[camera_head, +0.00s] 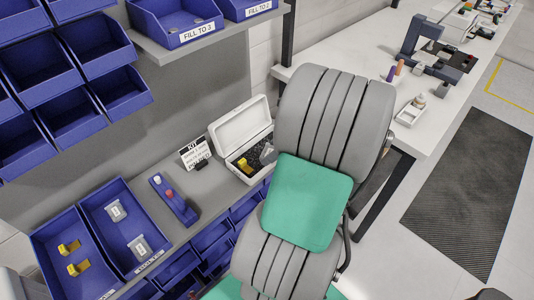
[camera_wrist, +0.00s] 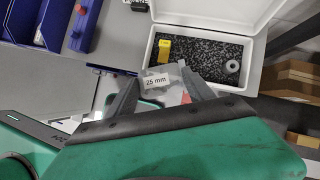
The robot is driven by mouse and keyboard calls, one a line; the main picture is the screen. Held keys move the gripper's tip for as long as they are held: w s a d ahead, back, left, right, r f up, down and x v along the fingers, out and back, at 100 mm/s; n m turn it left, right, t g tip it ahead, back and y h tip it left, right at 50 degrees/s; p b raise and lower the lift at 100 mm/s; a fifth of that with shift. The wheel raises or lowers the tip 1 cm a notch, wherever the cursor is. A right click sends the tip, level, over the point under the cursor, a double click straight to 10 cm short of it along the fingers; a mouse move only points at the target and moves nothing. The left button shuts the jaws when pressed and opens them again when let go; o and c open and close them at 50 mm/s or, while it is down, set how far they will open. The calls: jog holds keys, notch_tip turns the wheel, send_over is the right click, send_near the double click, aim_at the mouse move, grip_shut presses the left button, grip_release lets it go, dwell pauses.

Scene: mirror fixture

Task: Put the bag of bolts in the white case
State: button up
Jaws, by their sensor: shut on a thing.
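My gripper (camera_wrist: 161,76) is shut on a clear bag of bolts (camera_wrist: 157,84) labelled "25 mm", held between its two dark fingers. The white case (camera_wrist: 256,101) lies just beyond the bag in the wrist view, with its lid open. It has a dark speckled lining and holds a yellow piece and a round grey piece. In the wrist view the bag overlaps the case's near edge; I cannot tell its height above it. In the head view the white case (camera_head: 222,142) stands on the grey shelf, and my arm hides most of the gripper and the bag.
A "KIT" card (camera_head: 195,152) stands left of the case. A blue holder (camera_head: 173,201) with small knobs lies beside it. Blue bins at lower left hold yellow pieces (camera_head: 69,248) and labelled bags (camera_head: 117,210).

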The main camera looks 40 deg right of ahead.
jog(key=w+d+f, duration=0.1)
jog(key=w+f, duration=0.1)
jog(key=w, duration=0.1)
jog(key=w+d+f, duration=0.2)
jog(key=w+f, duration=0.1)
jog(key=w+d+f+p, duration=0.1)
jog(key=w+d+f, duration=0.1)
jog(key=w+f, duration=0.1)
jog(key=shift+w+d+f+p, duration=0.15)
jog(key=shift+f+p, duration=0.25)
jog(key=shift+f, duration=1.55)
jog(key=o, duration=1.4)
